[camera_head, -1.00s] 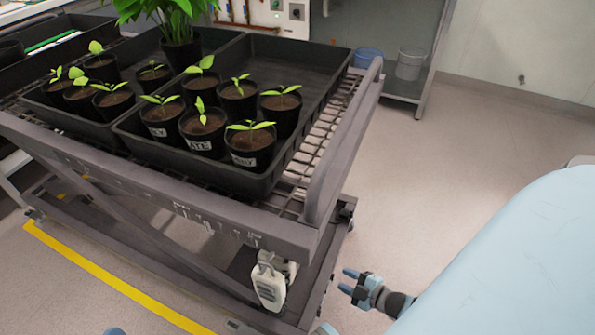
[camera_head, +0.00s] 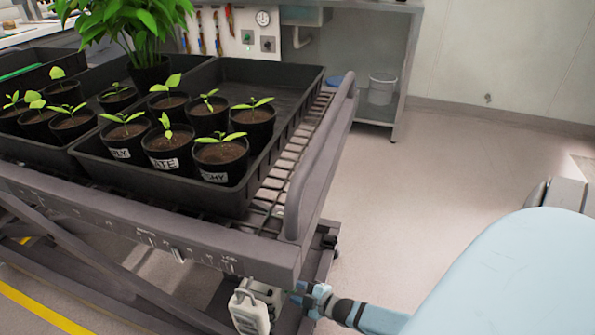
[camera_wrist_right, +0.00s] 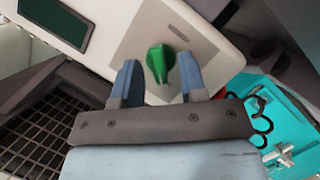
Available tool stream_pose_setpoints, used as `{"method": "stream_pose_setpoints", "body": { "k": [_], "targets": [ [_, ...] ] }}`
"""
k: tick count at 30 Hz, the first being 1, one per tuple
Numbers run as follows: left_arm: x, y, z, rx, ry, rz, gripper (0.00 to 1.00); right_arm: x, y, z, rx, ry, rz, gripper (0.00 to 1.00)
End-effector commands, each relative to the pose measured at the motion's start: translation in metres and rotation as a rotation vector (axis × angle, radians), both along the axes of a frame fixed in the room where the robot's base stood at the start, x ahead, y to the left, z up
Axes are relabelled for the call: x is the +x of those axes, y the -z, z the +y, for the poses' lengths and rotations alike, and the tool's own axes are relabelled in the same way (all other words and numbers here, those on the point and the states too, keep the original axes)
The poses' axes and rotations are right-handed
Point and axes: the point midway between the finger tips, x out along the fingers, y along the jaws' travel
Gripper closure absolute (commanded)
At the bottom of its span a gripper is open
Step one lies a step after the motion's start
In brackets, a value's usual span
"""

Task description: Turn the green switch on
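The green switch (camera_wrist_right: 161,60) is an upright knob on a pale grey panel (camera_wrist_right: 150,30) of a white device, in the right wrist view. The blue fingers of my right gripper (camera_wrist_right: 157,82) are open, one on either side of the switch, with gaps visible; nothing is gripped.
A grey cart (camera_head: 215,250) with black trays (camera_head: 290,75) of potted seedlings fills the left of the head view. A white device (camera_head: 250,312) hangs at its front. The floor to its right is clear. A teal tray (camera_wrist_right: 275,95) of tools is right of the switch.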

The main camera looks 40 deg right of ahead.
Motion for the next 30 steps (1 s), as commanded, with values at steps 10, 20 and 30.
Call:
{"method": "stream_pose_setpoints", "body": {
  "k": [10, 20, 30],
  "targets": [
    [0.000, -0.002, 0.001, 0.009, 0.000, -0.016, 0.28, 0.004, 0.000, 0.001, 0.000, 0.000, 0.000, 0.61],
    [0.000, -0.002, 0.001, 0.006, 0.000, -0.015, 0.28, 0.004, 0.000, 0.001, 0.001, 0.000, 0.000, 1.00],
    [-0.001, -0.009, -0.001, -0.015, 0.005, 0.015, 0.28, 0.005, -0.003, 0.000, 0.067, -0.001, 0.036, 1.00]
  ]
}}
